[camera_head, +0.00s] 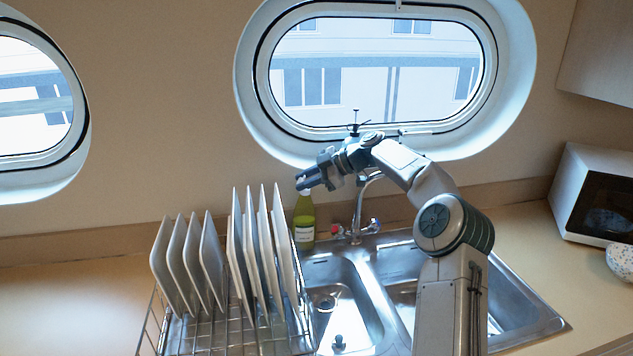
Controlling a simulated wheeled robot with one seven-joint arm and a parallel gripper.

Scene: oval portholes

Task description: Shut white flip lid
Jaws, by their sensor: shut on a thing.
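A yellow-green bottle (304,221) with a white label stands upright behind the sink's left basin, next to the dish rack. My gripper (303,184) is at the very top of this bottle, reaching in from the right. Its jaws are shut on the bottle's top, where the white flip lid sits. The fingers cover the lid, so I cannot see its angle or whether it is open.
A wire dish rack (222,338) with several upright white plates stands close on the left of the bottle. A faucet (357,215) rises to its right, behind the steel sink (510,290). A microwave (597,195) stands at the far right. The left counter is clear.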

